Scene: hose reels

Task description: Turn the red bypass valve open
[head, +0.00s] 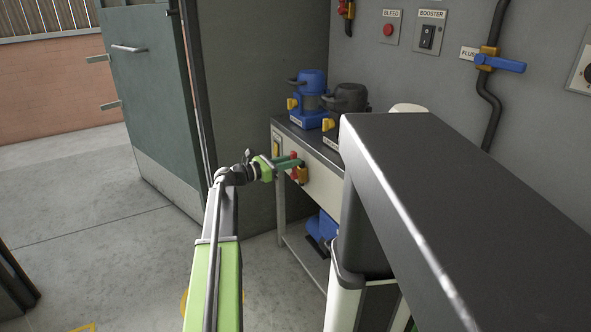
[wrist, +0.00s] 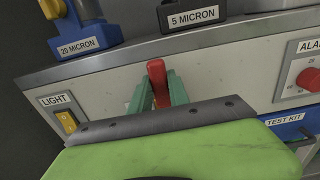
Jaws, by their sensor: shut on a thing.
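A red valve handle (wrist: 156,72) stands out from the pale front panel of the bench, in the upper middle of the wrist view. In the head view the red valve (head: 294,174) shows with a brass-coloured body beside my gripper. My gripper (head: 297,163) reaches it from the left, in front of the panel. In the wrist view its two teal fingers (wrist: 158,92) are shut on the red handle, one on each side. The handle looks upright from the wrist. The lower part of the valve is hidden behind my gripper, and I see no bypass label.
The bench top (head: 318,137) holds a blue filter unit (head: 311,97) and a dark one (head: 346,102). The panel has a yellow light switch (wrist: 67,121) and a red alarm knob (wrist: 309,79). A blue-handled flush valve (head: 500,64) is on the wall. Open floor lies left.

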